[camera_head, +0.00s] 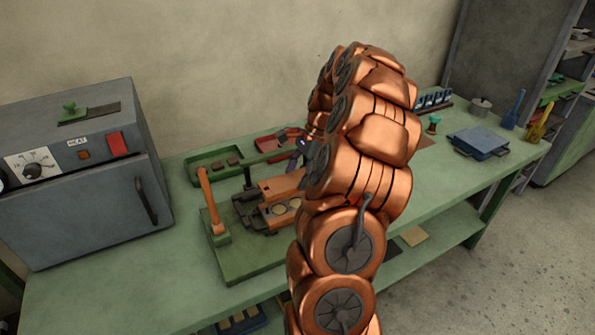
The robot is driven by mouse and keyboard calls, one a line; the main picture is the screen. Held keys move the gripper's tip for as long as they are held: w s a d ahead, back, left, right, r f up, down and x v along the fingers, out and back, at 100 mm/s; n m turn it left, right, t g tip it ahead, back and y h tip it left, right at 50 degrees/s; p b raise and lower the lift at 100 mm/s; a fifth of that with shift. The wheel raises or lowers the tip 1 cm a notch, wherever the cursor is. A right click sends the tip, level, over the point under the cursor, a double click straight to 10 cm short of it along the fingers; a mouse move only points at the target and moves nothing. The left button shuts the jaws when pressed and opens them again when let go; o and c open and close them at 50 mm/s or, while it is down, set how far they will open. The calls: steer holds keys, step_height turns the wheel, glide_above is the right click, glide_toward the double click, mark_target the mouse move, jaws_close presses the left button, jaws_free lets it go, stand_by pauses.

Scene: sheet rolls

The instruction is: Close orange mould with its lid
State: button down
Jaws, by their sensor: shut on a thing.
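The orange mould (279,211) lies open on a green base, with pale round shapes in its top face. An orange block that looks like its lid (280,186) shows just behind and above it, partly covered by my arm. My gripper (299,166) shows only as a small dark part at the left edge of my copper arm. It appears shut on the lid at the lid's right side, but the fingertips are mostly hidden. I cannot tell whether the lid touches the mould.
A green press (240,262) with an orange lever (211,200) stands left of the mould. Behind are a green tray (213,172) and a red tray (270,143). A grey oven (85,190) is left; a blue tray (480,141) is right.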

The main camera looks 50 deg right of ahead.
mark_target(293, 204)
steer(key=shift+f+b, duration=1)
steer(key=shift+f, duration=2.55)
steer(key=shift+f, duration=0.1)
steer(key=shift+c, duration=0.2)
jaws_free()
steer(key=shift+a, duration=0.1)
steer(key=v, duration=1.2)
steer(key=shift+a, duration=0.1)
